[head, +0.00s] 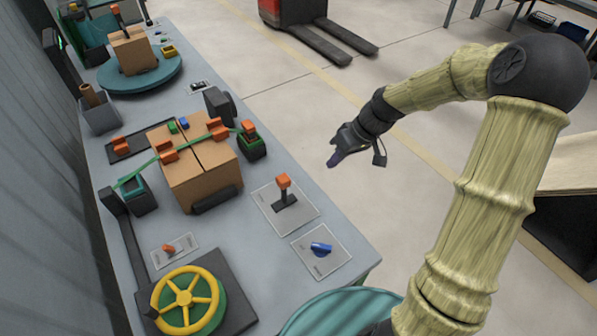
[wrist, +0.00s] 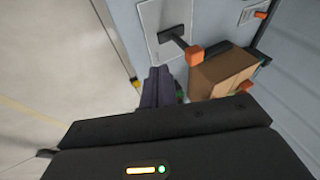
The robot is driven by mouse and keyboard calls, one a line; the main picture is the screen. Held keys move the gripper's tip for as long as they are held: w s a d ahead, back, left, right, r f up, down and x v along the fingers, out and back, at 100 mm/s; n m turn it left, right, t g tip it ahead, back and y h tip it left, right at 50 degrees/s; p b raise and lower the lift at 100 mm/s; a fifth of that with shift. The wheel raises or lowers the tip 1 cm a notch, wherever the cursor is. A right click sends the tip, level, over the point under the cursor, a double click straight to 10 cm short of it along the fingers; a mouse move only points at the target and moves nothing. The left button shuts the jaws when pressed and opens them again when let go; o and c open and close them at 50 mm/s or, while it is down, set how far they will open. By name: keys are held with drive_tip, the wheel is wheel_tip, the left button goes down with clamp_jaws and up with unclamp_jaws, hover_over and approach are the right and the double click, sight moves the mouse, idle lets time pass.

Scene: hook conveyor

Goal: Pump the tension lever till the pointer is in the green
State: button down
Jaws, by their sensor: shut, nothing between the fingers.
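A black lever with an orange knob (head: 284,182) stands up from a pale plate on the bench. In the wrist view its orange knob (wrist: 194,56) is just above and right of my fingertips, apart from them. My gripper (head: 334,161) is shut and empty, out past the bench's right edge; its dark fingers lie together in the wrist view (wrist: 158,75). A green strap (head: 136,177) crosses a cardboard box (head: 209,183) with orange corner pieces. I cannot make out a pointer or green zone in either view.
A blue knob (head: 320,248) sits on a plate near the lever. A yellow handwheel (head: 186,300) and a small orange switch (head: 168,249) are at the near left. A turntable (head: 140,84) holds another box farther back.

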sight(284, 190)
drive_tip(key=w+y, duration=0.1)
drive_tip(key=w+r+n, duration=0.1)
drive_tip(key=w, duration=0.1)
drive_tip(key=shift+w+y, duration=0.15)
drive_tip(key=shift+y, duration=0.25)
drive_tip(key=shift+a+f, duration=0.1)
drive_tip(key=shift+a, duration=0.05)
drive_tip(key=s+a+f+p, duration=0.1)
drive_tip(key=a+f+p, duration=0.3)
drive_tip(key=a+f, duration=0.3)
drive_tip(key=shift+s+a+f, duration=0.35)
drive_tip(key=shift+s+a, duration=0.05)
drive_tip(key=shift+a, duration=0.7)
